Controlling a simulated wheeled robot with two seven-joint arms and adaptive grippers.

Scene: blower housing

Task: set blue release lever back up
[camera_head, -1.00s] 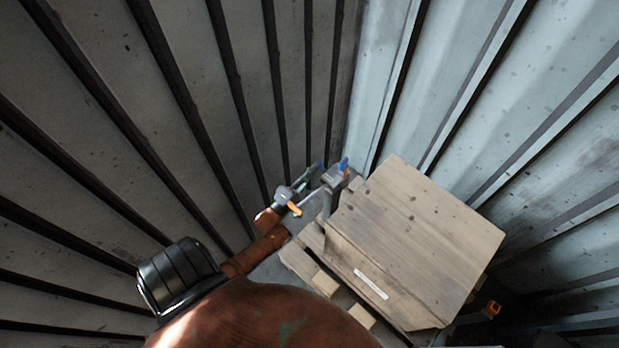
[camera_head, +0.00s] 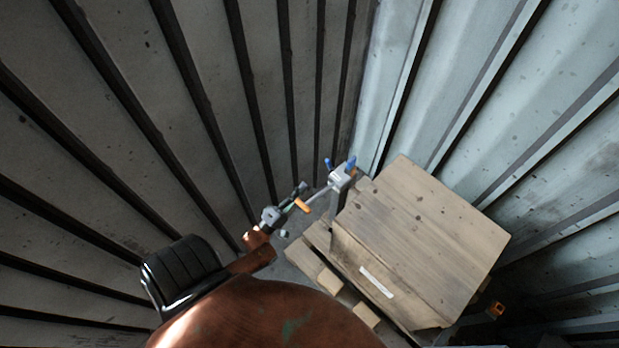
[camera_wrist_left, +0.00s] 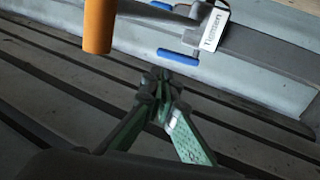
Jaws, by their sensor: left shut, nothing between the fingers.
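A grey bar clamp (camera_head: 339,181) with two blue parts stands at the crate's far left corner. One blue part (camera_head: 351,163) rises above its head; the other (camera_head: 328,164) sticks out on the left. In the left wrist view a blue bar (camera_wrist_left: 178,56) lies roughly level below the white-labelled clamp head (camera_wrist_left: 216,27); a second blue piece (camera_wrist_left: 162,5) is cut off above. I cannot tell which is the release lever. The clamp's orange handle (camera_head: 302,205) also shows upper left there (camera_wrist_left: 98,25). My left gripper (camera_head: 302,186) is shut and empty; its fingertips (camera_wrist_left: 160,78) appear apart from the blue bar.
A wooden crate (camera_head: 425,235) stands on a pallet (camera_head: 328,281) to the right of the gripper. Ribbed metal walls (camera_head: 300,90) close in on the left and behind (camera_head: 490,90). Another orange piece (camera_head: 495,310) shows at the crate's near right.

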